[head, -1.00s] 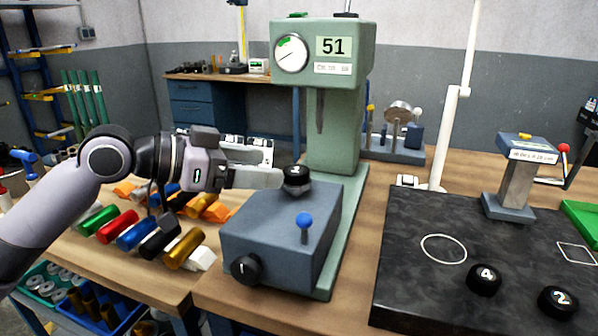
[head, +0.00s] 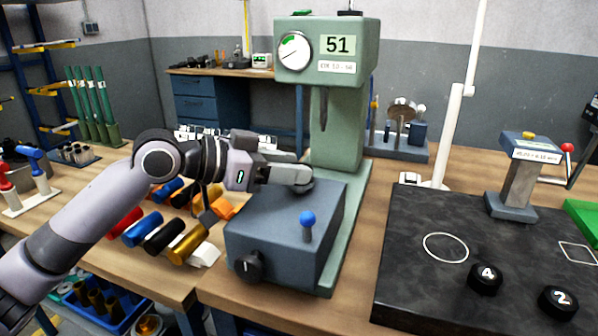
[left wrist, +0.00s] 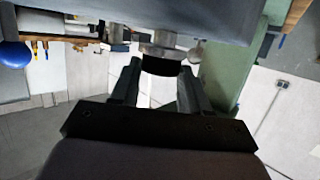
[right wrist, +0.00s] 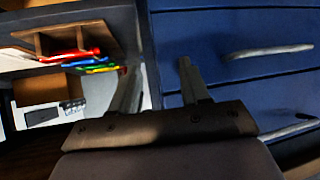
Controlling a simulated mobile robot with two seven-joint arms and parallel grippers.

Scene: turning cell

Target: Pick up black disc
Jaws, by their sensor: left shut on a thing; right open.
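My left gripper (head: 303,182) comes in from the left, over the blue-grey box of the green tester. In the left wrist view its fingers (left wrist: 160,75) are shut on a black disc (left wrist: 162,67), with the round metal seat of the box beside it. In the head view the fingers hide most of this disc. Whether it still touches the seat, I cannot tell. My right gripper (right wrist: 160,74) shows only in the right wrist view, open and empty, in front of blue drawers. Two other black discs, marked 4 (head: 485,279) and 2 (head: 558,302), lie on the dark plate.
The green tester (head: 325,55) reads 51, and its pointed tip (head: 323,105) hangs above the box (head: 275,235). A blue-knobbed lever (head: 307,220) stands on the box. Coloured cylinders (head: 165,236) lie left of it. The dark plate (head: 420,290) has free room around its white circle.

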